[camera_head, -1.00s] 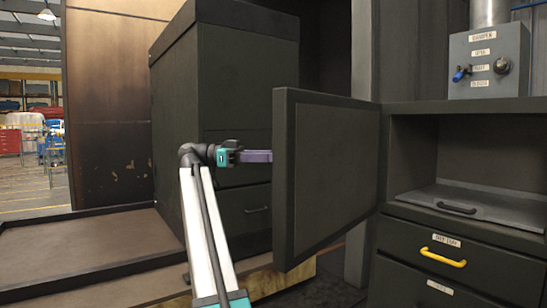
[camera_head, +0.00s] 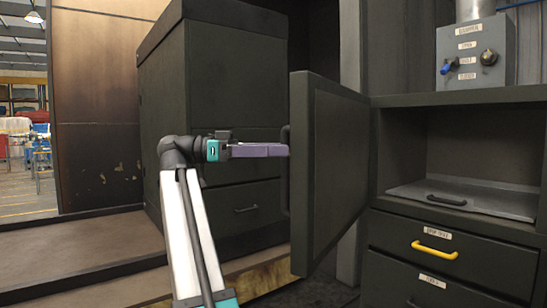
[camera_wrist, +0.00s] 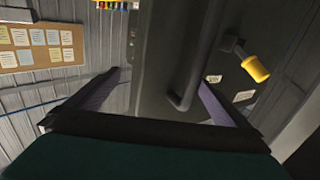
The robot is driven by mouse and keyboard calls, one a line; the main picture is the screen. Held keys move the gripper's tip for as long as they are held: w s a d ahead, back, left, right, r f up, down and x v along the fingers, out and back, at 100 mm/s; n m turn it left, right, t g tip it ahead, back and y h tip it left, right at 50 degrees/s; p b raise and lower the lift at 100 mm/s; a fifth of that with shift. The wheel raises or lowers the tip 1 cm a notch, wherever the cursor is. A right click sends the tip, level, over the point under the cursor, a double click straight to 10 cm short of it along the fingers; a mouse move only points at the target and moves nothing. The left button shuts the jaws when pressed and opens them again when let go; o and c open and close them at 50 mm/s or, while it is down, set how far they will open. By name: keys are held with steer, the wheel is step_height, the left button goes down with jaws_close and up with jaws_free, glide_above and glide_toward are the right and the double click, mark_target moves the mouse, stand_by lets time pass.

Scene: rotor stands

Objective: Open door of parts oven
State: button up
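The parts oven's dark door (camera_head: 340,170) stands swung well open beside the oven compartment (camera_head: 475,150), hinged on the compartment's left. I see its inner face. Its bar handle (camera_head: 285,172) sticks out from the outer face, on the left in the head view. My gripper (camera_head: 285,150) reaches in from the left, its purple fingers at that handle. In the wrist view the fingers (camera_wrist: 158,78) are spread apart. The handle (camera_wrist: 188,75) lies between them, nearer the right finger and clear of the left one. Whether it touches the right finger I cannot tell.
A metal tray (camera_head: 465,200) lies in the compartment. Below are drawers, one with a yellow handle (camera_head: 434,250). A grey control box (camera_head: 476,55) stands on top. A tall dark cabinet (camera_head: 220,110) stands behind my arm. The wrist view shows a yellow grip (camera_wrist: 256,68) at right.

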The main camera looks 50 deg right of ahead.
mark_target(295, 149)
steer(key=a, duration=0.1)
steer(key=s+a, duration=0.1)
steer(key=a+m+y, duration=0.1)
steer(key=shift+s+a+r+g, duration=0.15)
steer(key=shift+s+a+g, duration=0.05)
steer(key=shift+s+g, duration=0.1)
steer(key=shift+w+d+r+n+t+h, duration=0.15)
steer(key=shift+w+d+n+t+h, duration=0.15)
steer(key=shift+w+d, duration=0.4)
steer(key=shift+w+d+r+n+t+h, duration=0.15)
steer(key=shift+w+d+n+h, duration=0.25)
steer(key=shift+w, duration=0.5)
steer(key=shift+w+a, duration=0.15)
steer(key=shift+w, duration=0.1)
steer(key=shift+c, duration=0.4)
steer(key=shift+w+a+r, duration=0.15)
steer(key=shift+a, duration=0.15)
steer(key=c, duration=1.1)
steer(key=w+d+b, duration=0.1)
steer(key=w+b, duration=0.1)
steer(key=w, duration=1.1)
steer(key=shift+w+d+f, duration=0.15)
steer(key=shift+d+f, duration=0.1)
steer(key=shift+d, duration=0.15)
